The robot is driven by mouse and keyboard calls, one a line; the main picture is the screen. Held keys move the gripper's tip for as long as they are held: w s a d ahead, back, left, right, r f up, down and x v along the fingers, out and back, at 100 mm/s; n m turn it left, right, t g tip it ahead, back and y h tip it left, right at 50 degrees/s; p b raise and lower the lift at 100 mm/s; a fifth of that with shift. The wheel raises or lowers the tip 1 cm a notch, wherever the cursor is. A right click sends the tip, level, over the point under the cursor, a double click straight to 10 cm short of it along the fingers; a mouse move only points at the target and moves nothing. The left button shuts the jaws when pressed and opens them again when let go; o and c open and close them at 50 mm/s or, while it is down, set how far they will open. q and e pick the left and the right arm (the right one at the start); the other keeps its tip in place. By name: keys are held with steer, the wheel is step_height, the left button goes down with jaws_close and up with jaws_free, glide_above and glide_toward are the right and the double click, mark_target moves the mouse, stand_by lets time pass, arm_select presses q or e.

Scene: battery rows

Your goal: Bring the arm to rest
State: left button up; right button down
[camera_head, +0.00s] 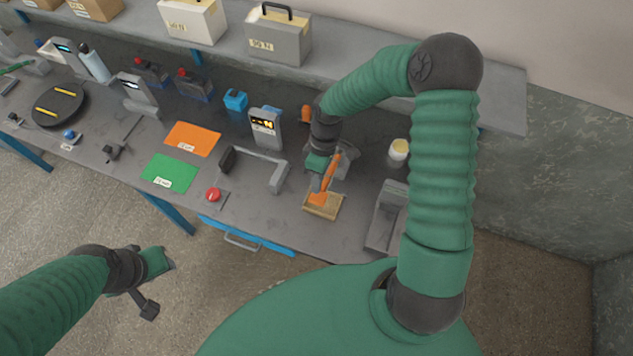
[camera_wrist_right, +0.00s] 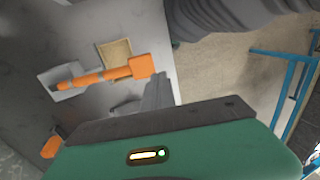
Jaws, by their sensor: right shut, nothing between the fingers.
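My right gripper (camera_head: 318,184) is low over the right part of the grey workbench (camera_head: 262,222), its arm arching in from the right. It is shut and empty; its dark fingers (camera_wrist_right: 146,98) show in the right wrist view. Just beside them is an orange tool (camera_head: 325,188), which also shows in the right wrist view (camera_wrist_right: 105,76). The tool lies across a tan pad (camera_head: 323,206) and a grey holder, apart from the fingers. My left gripper (camera_head: 150,298) hangs over the floor in front of the bench, empty; its finger opening is unclear.
A grey meter (camera_head: 265,128) with a lit display and a grey bracket (camera_head: 272,172) stand left of the right gripper. A white-yellow jar (camera_head: 398,151) and a grey block (camera_head: 386,222) are to its right. A shelf with boxes runs behind. Floor in front is clear.

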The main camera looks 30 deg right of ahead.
steer(key=shift+d+f, duration=0.1)
steer(key=shift+d, duration=0.45)
arm_select(q)
steer(key=shift+d+r, duration=0.1)
steer(key=shift+d, duration=0.5)
steer(key=shift+a, duration=0.1)
arm_select(e)
steer(key=shift+a, duration=0.2)
